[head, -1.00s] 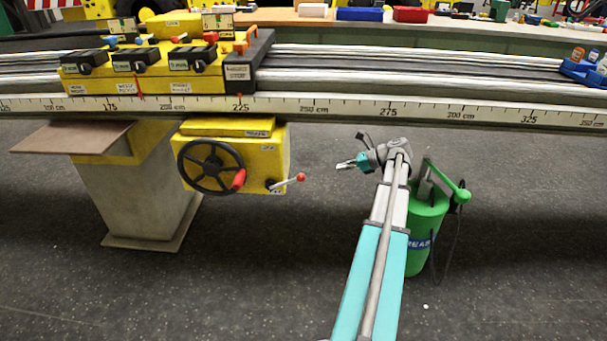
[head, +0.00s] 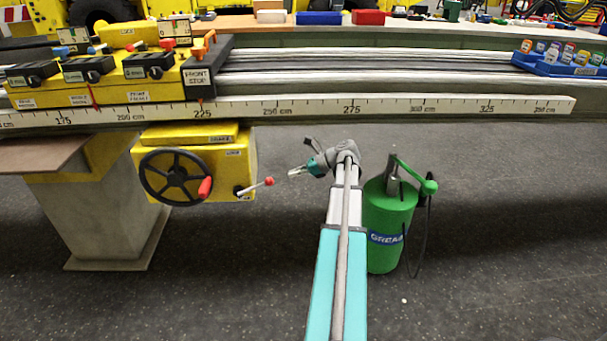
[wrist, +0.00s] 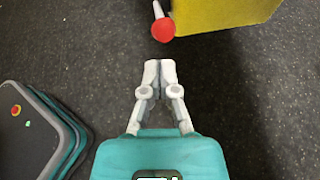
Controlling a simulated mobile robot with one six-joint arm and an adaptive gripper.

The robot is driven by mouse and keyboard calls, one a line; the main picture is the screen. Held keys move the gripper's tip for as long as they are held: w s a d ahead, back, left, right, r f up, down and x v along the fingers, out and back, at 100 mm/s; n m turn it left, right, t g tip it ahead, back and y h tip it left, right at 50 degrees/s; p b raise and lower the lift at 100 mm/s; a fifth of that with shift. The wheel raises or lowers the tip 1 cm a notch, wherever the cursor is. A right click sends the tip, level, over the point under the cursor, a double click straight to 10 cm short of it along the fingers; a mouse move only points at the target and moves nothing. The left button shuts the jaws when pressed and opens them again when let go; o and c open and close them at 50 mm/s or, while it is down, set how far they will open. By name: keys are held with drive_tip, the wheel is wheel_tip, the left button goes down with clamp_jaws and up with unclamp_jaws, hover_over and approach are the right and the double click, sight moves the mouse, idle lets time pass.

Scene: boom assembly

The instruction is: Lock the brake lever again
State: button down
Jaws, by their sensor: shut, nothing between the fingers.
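The brake lever (head: 256,187) is a thin metal rod with a red ball knob, on the right side of a yellow box (head: 244,153) under the rail. It tilts up to the right. In the wrist view its red knob (wrist: 163,30) is at the top, just ahead of my fingertips, beside the yellow box (wrist: 220,10). My gripper (head: 296,172) is to the right of the knob in the head view, with a small gap between them. In the wrist view my gripper (wrist: 160,66) has its fingertips together, holding nothing. It does not touch the knob.
A black handwheel (head: 176,177) with a red handle is on the yellow box's front. A green grease pump (head: 388,215) stands right of my arm. The ruled rail (head: 430,107) runs above. The floor between the box and my arm is clear.

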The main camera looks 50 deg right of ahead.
drive_tip(key=b+x, duration=0.1)
drive_tip(key=x, duration=0.3)
drive_tip(key=shift+s+f, duration=0.1)
drive_tip(key=shift+f, duration=0.05)
drive_tip(key=shift+w+a+r+p, duration=0.15)
drive_tip(key=shift+w+a+r, duration=0.15)
drive_tip(key=shift+w, duration=0.3)
drive_tip(key=shift+w+a+r+p, duration=0.2)
drive_tip(key=shift+w+a, duration=0.2)
drive_tip(key=shift+w, duration=0.2)
drive_tip(key=shift+w+a+r+p, duration=0.15)
drive_tip(key=shift+w+a+r, duration=0.15)
drive_tip(key=shift+w, duration=0.25)
drive_tip(key=shift+s+f, duration=0.1)
drive_tip(key=shift+f, duration=0.05)
drive_tip(key=shift+s+d+f+b, duration=0.2)
drive_tip(key=shift+s+f+b, duration=0.2)
drive_tip(key=shift+f+b, duration=0.25)
approach(270, 179)
drive_tip(key=s+d+f, duration=0.2)
drive_tip(key=s+f, duration=0.1)
drive_tip(key=f, duration=0.1)
drive_tip(key=shift+s+d+b, duration=0.4)
drive_tip(key=shift+b, duration=0.05)
drive_tip(key=shift+f, duration=0.1)
